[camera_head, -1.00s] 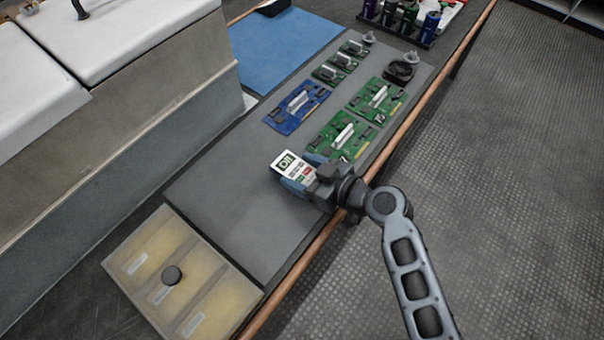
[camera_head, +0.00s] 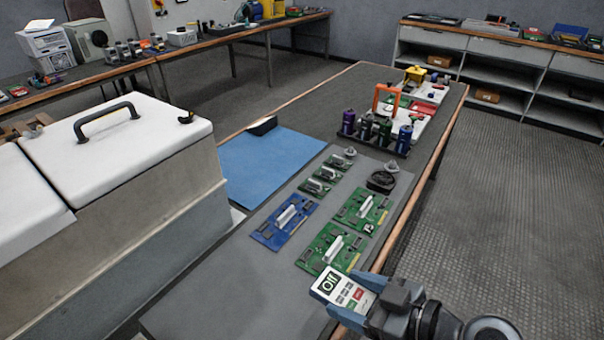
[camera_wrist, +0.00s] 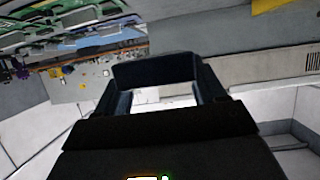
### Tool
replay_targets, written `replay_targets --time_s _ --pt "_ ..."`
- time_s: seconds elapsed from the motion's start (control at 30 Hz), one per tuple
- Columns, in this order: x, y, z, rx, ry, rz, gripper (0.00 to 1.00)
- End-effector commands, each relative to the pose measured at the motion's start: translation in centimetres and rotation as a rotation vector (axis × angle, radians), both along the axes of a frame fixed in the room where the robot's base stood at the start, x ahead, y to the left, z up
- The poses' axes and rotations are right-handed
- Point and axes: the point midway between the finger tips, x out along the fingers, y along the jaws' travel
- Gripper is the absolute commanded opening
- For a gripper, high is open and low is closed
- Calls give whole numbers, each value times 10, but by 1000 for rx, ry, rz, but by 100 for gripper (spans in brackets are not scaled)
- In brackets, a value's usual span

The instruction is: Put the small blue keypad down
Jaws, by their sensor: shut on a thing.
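The small blue keypad (camera_head: 345,291) has a white face with a green-framed display and grey and red buttons. My gripper (camera_head: 368,302) is shut on it and holds it over the near right edge of the grey mat, close to the nearer green board. The gap between keypad and mat is hard to judge. In the wrist view the jaws (camera_wrist: 155,92) are seen from behind, with only a pale strip of the keypad (camera_wrist: 165,92) showing between them.
Green boards (camera_head: 325,248), a blue board (camera_head: 284,222) and a black coil (camera_head: 381,181) lie on the grey mat (camera_head: 230,290). The mat is bare at the near left. Beyond are a blue mat (camera_head: 265,165) and a rack of canisters (camera_head: 375,140). A white-lidded bin (camera_head: 120,150) stands left.

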Motion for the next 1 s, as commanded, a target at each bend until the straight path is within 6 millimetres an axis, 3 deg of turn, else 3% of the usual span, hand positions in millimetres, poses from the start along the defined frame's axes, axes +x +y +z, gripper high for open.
replay_targets --time_s 0.17,0.4,0.7,1.0 --pt "17 -18 -25 -1 3 -163 32" --pt "49 -65 -60 -3 -3 -525 32" --pt "70 -99 -68 0 -4 -774 32" --pt "79 -110 -65 1 -2 -871 32"
